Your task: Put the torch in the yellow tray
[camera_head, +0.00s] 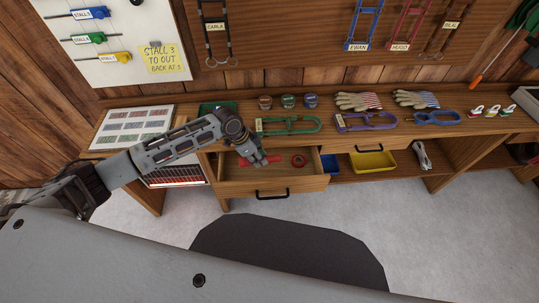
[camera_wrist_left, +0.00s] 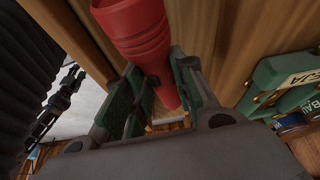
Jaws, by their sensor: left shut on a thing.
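The red torch (camera_head: 272,159) shows at the open drawer in the head view, beside my left gripper (camera_head: 257,160). In the left wrist view the torch (camera_wrist_left: 137,28) runs between the green-padded fingers of my left gripper (camera_wrist_left: 160,88), which is shut on it. I cannot tell whether the torch touches the drawer floor. The yellow tray (camera_head: 374,169) sits on the lower shelf, right of the drawer, and looks empty. My right gripper is in neither view.
The open drawer (camera_head: 290,182) also holds a red tape roll (camera_head: 298,160). The bench top above holds a green tray (camera_head: 213,106), several tins, bridles and gloves.

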